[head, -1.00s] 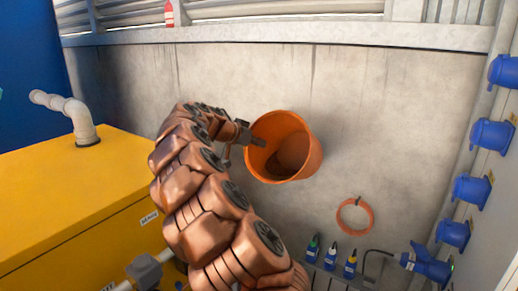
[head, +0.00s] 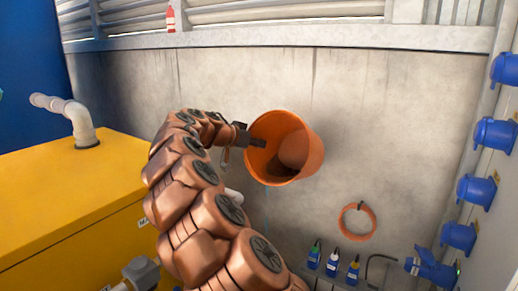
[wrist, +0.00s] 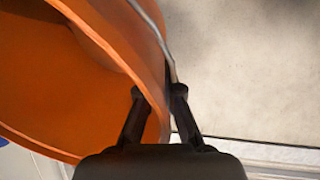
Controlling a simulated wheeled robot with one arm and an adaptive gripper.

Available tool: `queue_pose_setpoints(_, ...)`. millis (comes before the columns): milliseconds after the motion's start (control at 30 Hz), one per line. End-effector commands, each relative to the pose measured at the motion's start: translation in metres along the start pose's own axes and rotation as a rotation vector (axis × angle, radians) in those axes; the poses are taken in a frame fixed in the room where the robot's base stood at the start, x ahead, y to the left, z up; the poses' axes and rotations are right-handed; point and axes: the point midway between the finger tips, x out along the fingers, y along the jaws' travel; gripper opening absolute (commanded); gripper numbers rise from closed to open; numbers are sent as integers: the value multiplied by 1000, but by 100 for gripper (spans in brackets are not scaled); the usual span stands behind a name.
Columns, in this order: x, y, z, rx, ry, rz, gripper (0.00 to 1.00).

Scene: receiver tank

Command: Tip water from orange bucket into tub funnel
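The orange bucket (head: 311,150) hangs in the air before the concrete wall in the head view, tilted with its mouth toward the camera and lower left. My gripper (head: 257,142) is shut on the left side of its rim. In the wrist view the bucket (wrist: 60,80) fills the left, and its wall with a thin wire handle passes between the two fingers of my gripper (wrist: 158,98). A faint bluish thin streak drops below the bucket's lower left rim; it may be water. The tub funnel cannot be made out; my arm hides the area below left.
A yellow cabinet (head: 70,195) with a pale bent pipe (head: 75,117) stands at left. An orange ring (head: 357,221) hangs on the wall.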

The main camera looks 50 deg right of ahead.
Motion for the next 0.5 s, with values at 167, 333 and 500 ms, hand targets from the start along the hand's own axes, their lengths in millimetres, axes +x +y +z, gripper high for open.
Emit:
queue_pose_setpoints(167, -3, 0, -1, 4, 34, -1, 0)
queue_pose_setpoints(333, -5, 1, -3, 11, 63, 0, 0)
queue_pose_setpoints(500, -7, 2, -5, 15, 93, 0, 0)
